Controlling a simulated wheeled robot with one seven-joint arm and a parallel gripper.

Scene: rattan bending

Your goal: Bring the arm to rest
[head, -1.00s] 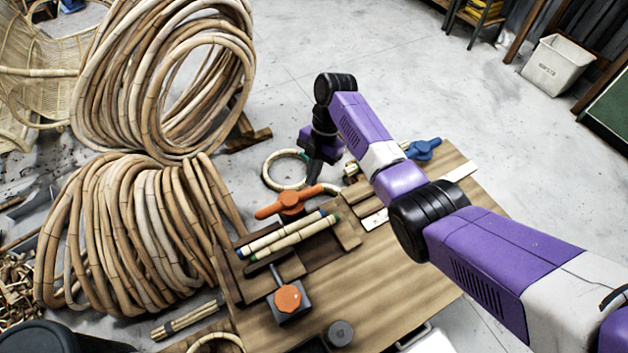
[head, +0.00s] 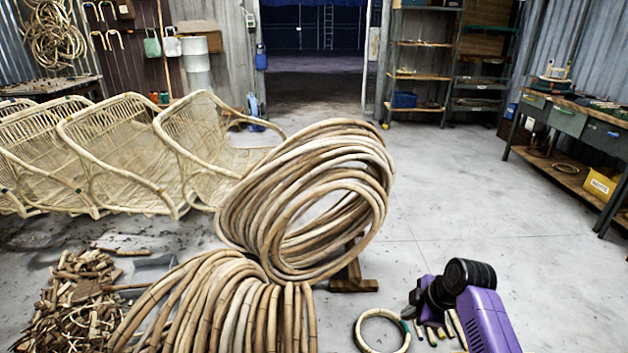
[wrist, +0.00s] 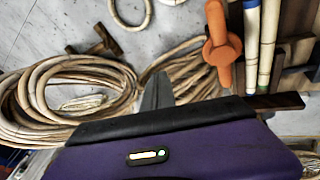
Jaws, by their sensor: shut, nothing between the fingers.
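My purple arm (head: 488,318) shows at the lower right of the head view, bent at a black joint. My gripper (wrist: 157,82) shows in the wrist view as grey fingers closed together, with nothing between them. It points toward rattan coils (wrist: 70,90) and an orange clamp handle (wrist: 222,50). Two pale poles with blue and green ends, a left pole (wrist: 251,45) and a right pole (wrist: 268,45), lie to the right of the handle.
Large rattan coils (head: 310,215) stand left of my arm. A rattan ring (head: 382,318) lies beside it. Wicker chair frames (head: 130,150) are at the left, scraps (head: 75,305) in front. Clear floor (head: 450,200) extends toward the doorway and right workbench (head: 575,115).

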